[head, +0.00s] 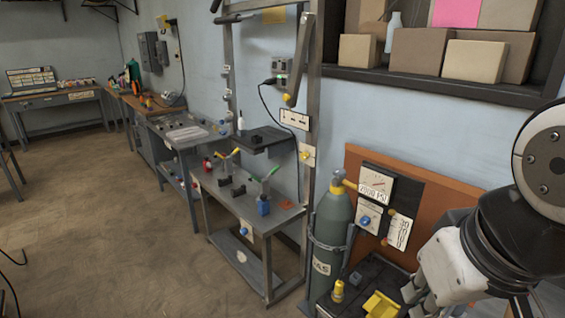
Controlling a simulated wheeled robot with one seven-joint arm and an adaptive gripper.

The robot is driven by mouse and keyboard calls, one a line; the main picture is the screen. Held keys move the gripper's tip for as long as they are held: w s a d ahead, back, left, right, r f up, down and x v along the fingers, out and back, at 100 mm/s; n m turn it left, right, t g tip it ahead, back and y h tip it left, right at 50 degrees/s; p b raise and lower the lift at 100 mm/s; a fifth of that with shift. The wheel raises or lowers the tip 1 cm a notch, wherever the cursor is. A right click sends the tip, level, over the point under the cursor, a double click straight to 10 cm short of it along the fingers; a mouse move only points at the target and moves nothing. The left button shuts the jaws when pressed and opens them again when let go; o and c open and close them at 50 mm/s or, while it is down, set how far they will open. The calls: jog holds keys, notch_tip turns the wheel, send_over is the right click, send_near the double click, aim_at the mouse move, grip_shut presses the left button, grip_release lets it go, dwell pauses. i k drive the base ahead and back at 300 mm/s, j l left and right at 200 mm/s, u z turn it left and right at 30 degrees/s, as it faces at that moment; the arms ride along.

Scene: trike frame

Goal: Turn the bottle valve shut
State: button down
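The bottle is a grey-green gas cylinder (330,225) standing upright at the lower right, held by a metal bracket and lettered "AS" on its visible side. Its yellow and brass valve (337,182) sits on top, and a brass fitting reaches right from it toward the panel. My gripper (414,296) is at the lower right, to the right of the bottle and lower than the valve, apart from both. Its fingers are small and partly cut off, so I cannot tell whether they are open. Nothing held is visible.
A brown board (440,185) behind the bottle carries a "2000 PSI" plate (376,187) and a blue knob (366,220). A yellow object (381,305) lies on the dark stand below. A metal workbench (240,205) stands left of the bottle. Open floor (100,230) lies farther left.

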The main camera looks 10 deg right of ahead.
aim_at(339, 172)
jog(key=i+j, duration=0.25)
jog(key=i, duration=0.2)
jog(key=i+j+u, duration=0.1)
jog(key=i+j, duration=0.15)
jog(key=i, duration=0.25)
jog(key=i+j, duration=0.2)
jog(key=i, duration=0.25)
jog(key=u, duration=0.05)
